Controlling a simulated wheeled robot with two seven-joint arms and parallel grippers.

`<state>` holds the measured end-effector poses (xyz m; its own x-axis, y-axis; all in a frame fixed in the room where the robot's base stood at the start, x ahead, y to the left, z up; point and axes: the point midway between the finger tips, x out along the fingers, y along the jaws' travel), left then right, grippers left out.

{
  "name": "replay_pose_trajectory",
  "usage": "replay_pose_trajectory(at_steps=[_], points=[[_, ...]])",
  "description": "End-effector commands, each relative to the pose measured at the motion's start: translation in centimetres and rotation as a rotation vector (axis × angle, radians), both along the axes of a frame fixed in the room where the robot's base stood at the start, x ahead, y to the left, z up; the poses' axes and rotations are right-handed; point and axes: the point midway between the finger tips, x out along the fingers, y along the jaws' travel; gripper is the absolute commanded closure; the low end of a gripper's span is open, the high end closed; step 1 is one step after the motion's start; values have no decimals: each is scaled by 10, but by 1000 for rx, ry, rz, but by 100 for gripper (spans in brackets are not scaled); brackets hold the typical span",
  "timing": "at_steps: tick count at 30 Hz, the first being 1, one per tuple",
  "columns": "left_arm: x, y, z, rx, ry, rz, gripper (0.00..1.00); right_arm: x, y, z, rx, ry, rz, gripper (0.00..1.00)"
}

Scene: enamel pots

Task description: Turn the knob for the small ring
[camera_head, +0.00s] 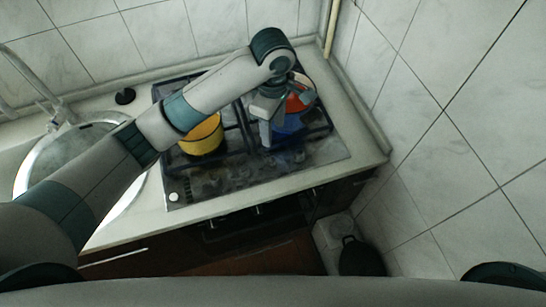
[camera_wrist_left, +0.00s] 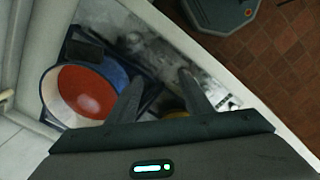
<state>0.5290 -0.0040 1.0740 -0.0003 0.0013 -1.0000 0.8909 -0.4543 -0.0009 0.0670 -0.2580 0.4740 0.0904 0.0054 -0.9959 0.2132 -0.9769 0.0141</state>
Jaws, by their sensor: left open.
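The black gas hob (camera_head: 312,154) is set in a pale counter, and its front control strip (camera_head: 232,177) is dark and blurred. The strip also shows in the left wrist view (camera_wrist_left: 155,50), but I cannot tell single knobs or their settings clearly. My left gripper (camera_head: 267,135) points down over the right part of the hob, in front of the blue pot (camera_head: 290,124). In the left wrist view its two fingers (camera_wrist_left: 160,88) are apart, with nothing seen between them. Which ring is the small one is hard to tell. My right gripper is out of view.
The blue pot, red inside (camera_wrist_left: 85,92), is close beside the left gripper. A yellow pot (camera_head: 203,137) stands on the hob's left, partly behind my arm. A round sink (camera_head: 40,165) is at the left. Tiled walls (camera_head: 440,130) close off the back and right.

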Motion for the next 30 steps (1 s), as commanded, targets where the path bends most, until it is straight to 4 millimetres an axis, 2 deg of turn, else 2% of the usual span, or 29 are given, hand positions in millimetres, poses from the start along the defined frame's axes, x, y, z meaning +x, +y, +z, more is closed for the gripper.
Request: replay_pose_trajectory(at_steps=[18,27,30], points=[[-3,0,-78,0,7,2,54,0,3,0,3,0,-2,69],[-3,-1,-106,-1,7,3,54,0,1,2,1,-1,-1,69],[-2,-1,-123,-4,4,3,54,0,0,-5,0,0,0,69]])
